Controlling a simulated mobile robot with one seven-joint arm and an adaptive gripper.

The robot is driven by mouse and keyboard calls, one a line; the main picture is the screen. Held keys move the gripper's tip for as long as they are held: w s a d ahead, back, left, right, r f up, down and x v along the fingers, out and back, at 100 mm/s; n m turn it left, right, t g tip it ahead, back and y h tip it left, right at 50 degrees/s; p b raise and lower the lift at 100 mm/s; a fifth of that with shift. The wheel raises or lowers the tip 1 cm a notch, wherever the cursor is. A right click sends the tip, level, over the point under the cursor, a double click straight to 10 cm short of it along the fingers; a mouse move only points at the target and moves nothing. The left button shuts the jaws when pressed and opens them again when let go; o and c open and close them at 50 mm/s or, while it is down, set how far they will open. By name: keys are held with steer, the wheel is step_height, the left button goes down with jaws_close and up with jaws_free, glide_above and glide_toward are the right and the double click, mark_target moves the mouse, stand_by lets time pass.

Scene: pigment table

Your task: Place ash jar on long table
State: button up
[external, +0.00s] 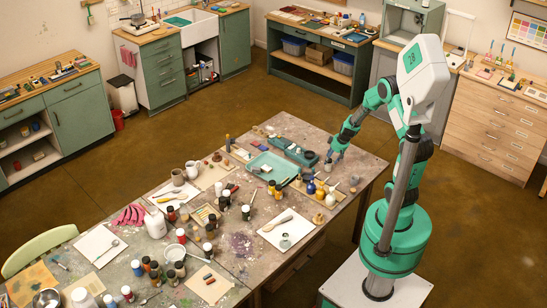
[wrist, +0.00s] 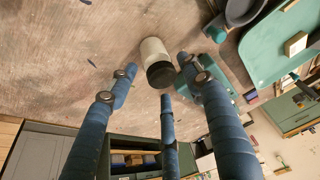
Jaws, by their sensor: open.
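A pale grey-white jar with a black lid (wrist: 153,52), which looks like the ash jar, is in the wrist view on the worn, paint-marked long table (wrist: 60,45). My gripper (wrist: 164,86) is open, its blue fingers spread around the near, lidded end of the jar. I cannot tell whether any finger touches it. In the external view my gripper (external: 334,158) is low over the far right part of the long table (external: 345,150). The jar is too small there to make out clearly.
A green tray (external: 272,167) lies left of my gripper, with a dark green box (external: 294,151) behind it. The table's right edge is nearby. Bare tabletop surrounds the jar's left side in the wrist view.

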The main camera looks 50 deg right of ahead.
steer(key=p+v, duration=0.3)
steer(key=v, duration=0.8)
steer(key=shift+s+r, duration=0.2)
steer(key=shift+r, duration=0.15)
steer(key=s+a+r, duration=0.3)
steer(key=a+r, duration=0.5)
steer(key=r, duration=0.2)
steer(key=s+a+r, duration=0.3)
steer(key=a+r, duration=0.5)
steer(key=r, duration=0.2)
steer(key=s+a+r, duration=0.3)
steer(key=s+r, duration=0.1)
steer(key=s, duration=0.4)
steer(key=s+a+r+t, duration=0.1)
steer(key=s+a+r, duration=0.2)
steer(key=s+r, duration=0.2)
steer(key=s, duration=0.3)
steer(key=shift+a+r, duration=0.2)
steer(key=shift+a, duration=0.1)
